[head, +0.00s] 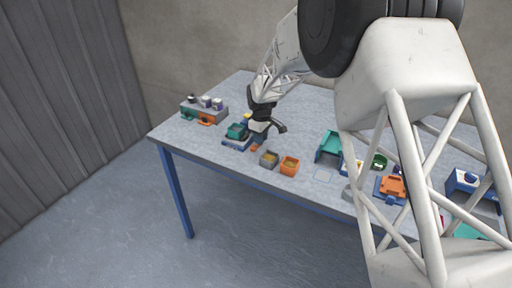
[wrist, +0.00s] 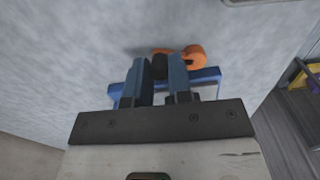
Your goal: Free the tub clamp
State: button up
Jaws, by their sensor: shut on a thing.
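In the head view, a teal tub (head: 236,131) sits on a blue base (head: 236,145) near the left part of the table. A small orange piece (head: 255,148) shows beside it. My gripper (head: 261,125) is low, just right of the tub. In the wrist view, my gripper (wrist: 160,80) is shut on a dark part (wrist: 160,66) that looks like the tub clamp's handle. An orange hooked piece (wrist: 192,54) lies just beyond the fingertips, and a blue bar (wrist: 208,76) runs behind the fingers. The fingers hide most of the clamp.
A teal stand (head: 329,146) and an orange-and-blue fixture (head: 390,187) are to the right. Bare tabletop (head: 185,138) lies front left.

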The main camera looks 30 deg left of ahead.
jog(key=shift+a+n, duration=0.4)
jog(key=shift+n, duration=0.6)
jog(key=shift+a+n, duration=0.25)
jog(key=shift+n, duration=0.55)
jog(key=shift+a+n, duration=0.25)
jog(key=shift+n, duration=0.55)
jog(key=o, duration=0.7)
jog(key=shift+w, duration=0.1)
jog(key=shift+r, duration=3.8)
